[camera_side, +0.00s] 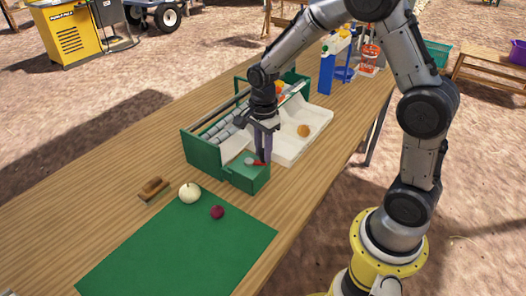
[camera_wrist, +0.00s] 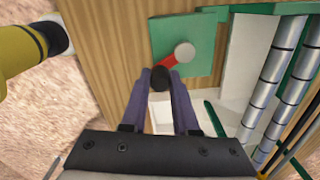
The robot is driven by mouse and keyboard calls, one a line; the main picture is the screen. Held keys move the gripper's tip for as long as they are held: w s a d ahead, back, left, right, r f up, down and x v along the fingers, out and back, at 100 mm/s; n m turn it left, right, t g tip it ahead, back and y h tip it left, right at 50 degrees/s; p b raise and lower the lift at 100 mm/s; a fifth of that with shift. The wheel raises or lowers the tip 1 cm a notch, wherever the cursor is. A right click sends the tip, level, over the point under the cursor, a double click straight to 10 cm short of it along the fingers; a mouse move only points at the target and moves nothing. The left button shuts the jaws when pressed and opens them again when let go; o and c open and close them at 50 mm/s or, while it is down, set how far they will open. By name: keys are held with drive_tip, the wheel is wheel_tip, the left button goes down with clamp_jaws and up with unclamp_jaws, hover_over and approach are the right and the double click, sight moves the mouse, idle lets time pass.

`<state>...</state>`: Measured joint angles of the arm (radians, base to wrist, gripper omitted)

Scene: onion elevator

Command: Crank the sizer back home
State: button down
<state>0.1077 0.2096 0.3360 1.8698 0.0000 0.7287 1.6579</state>
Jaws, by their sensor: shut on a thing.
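The sizer (camera_side: 197,150) is a green-framed machine with grey rollers on the wooden table; its rollers also show in the wrist view (camera_wrist: 278,70). A green box (camera_side: 246,178) projects from its near end. On the box's top is a crank with a round grey hub (camera_wrist: 184,52), a short red arm (camera_wrist: 168,62) and a black knob (camera_wrist: 159,78). My gripper (camera_side: 262,160) points down over the box, its fingers (camera_wrist: 161,82) closed around the black knob. In the side view the fingers hide the knob.
A white tray (camera_side: 318,117) beside the sizer holds an orange-brown onion (camera_side: 303,131). Bottles (camera_side: 327,70) stand at the far end.

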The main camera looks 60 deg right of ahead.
drive_tip(key=shift+w+d, duration=0.3)
drive_tip(key=shift+d, duration=0.05)
drive_tip(key=shift+w+d, duration=0.4)
drive_tip(key=shift+w, duration=0.3)
drive_tip(key=shift+w+d, duration=0.2)
drive_tip(key=shift+w, duration=0.5)
idle(0.3)
drive_tip(key=shift+w+a, duration=0.1)
drive_tip(key=shift+w, duration=0.5)
